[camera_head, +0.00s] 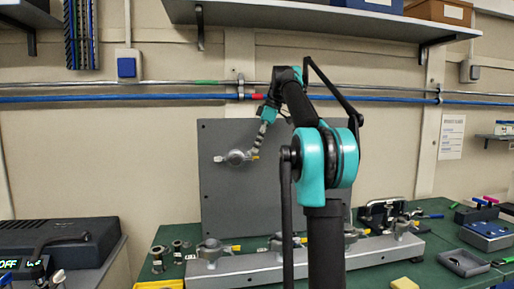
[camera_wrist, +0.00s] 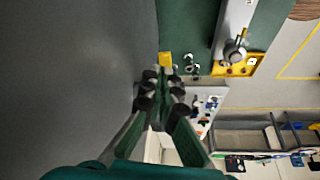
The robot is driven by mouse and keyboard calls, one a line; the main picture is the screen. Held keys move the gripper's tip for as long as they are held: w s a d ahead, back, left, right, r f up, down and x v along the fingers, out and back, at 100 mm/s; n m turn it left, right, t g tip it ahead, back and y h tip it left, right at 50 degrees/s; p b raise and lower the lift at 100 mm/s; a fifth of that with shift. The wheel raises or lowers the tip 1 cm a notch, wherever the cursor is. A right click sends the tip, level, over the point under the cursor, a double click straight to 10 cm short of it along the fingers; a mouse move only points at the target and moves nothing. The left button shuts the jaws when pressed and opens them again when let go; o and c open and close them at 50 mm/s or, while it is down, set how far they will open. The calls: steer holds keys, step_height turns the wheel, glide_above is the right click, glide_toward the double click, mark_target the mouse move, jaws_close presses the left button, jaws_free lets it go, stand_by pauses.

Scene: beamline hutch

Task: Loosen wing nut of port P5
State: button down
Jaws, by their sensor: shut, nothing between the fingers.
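Several similar fittings, such as this port (camera_head: 212,248), stand on a grey rail on the bench. I cannot read the port labels, so I cannot tell which is P5. My gripper (camera_head: 258,150) is close to the right side of the panel's fitting; contact is unclear. In the wrist view my gripper (camera_wrist: 163,77) is shut, fingers together, with nothing between them. One rail fitting (camera_wrist: 235,50) shows at upper right there.
The grey rail (camera_head: 235,270) lies along the front of the green bench (camera_head: 175,235). Metal parts (camera_head: 158,258) and a yellow block (camera_head: 404,284) lie near it. A grey tray (camera_head: 463,263) is at right. A shelf (camera_head: 320,17) and blue pipe (camera_head: 150,97) are on the wall.

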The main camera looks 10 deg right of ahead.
steer(key=shift+w+n, duration=0.2)
steer(key=shift+n, duration=0.2)
stand_by(1.9)
steer(key=shift+a, duration=0.2)
steer(key=shift+w+a, duration=0.15)
steer(key=shift+a, duration=0.35)
steer(key=shift+r, duration=0.1)
steer(key=v, duration=0.7)
steer(key=shift+d, duration=0.45)
